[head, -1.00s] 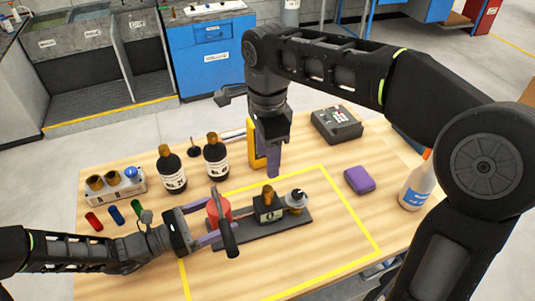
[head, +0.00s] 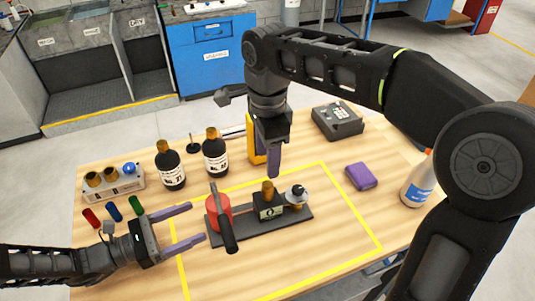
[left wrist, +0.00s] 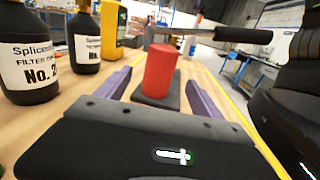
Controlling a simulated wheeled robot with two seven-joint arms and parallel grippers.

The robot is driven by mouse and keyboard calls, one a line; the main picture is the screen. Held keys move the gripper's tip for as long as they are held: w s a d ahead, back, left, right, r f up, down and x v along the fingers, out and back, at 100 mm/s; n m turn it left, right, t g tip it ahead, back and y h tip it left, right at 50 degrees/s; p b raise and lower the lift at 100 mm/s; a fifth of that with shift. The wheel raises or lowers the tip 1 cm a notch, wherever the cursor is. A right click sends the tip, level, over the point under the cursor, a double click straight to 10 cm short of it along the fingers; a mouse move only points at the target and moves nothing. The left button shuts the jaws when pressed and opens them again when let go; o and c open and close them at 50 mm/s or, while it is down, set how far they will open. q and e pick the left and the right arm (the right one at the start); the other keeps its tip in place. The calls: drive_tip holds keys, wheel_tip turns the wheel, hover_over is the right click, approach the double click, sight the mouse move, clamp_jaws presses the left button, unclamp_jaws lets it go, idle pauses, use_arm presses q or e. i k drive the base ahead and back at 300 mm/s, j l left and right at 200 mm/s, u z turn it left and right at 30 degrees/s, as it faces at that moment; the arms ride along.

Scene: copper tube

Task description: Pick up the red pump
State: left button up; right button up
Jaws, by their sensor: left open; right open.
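The red pump (head: 218,212) stands upright at the left end of a dark base plate (head: 290,236), with a black-handled lever across its top. In the left wrist view the red pump (left wrist: 160,72) appears ahead, between and beyond the two purple fingers. My left gripper (head: 198,223) is open and empty, a little left of the pump and pointing at it; the fingers appear apart from it. My right gripper (head: 274,162) is open above the back of the table, pointing down, its fingers overlapping in view.
Two dark bottles (head: 170,168) stand behind the pump, with a yellow device (head: 256,150) near them. A purple block (head: 361,177) and a spray bottle (head: 417,184) are at right. Red, blue and green tubes (head: 114,212) lie at left. The front of the yellow-outlined area is clear.

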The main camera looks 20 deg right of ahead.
sight(259, 216)
drive_tip(key=k, duration=1)
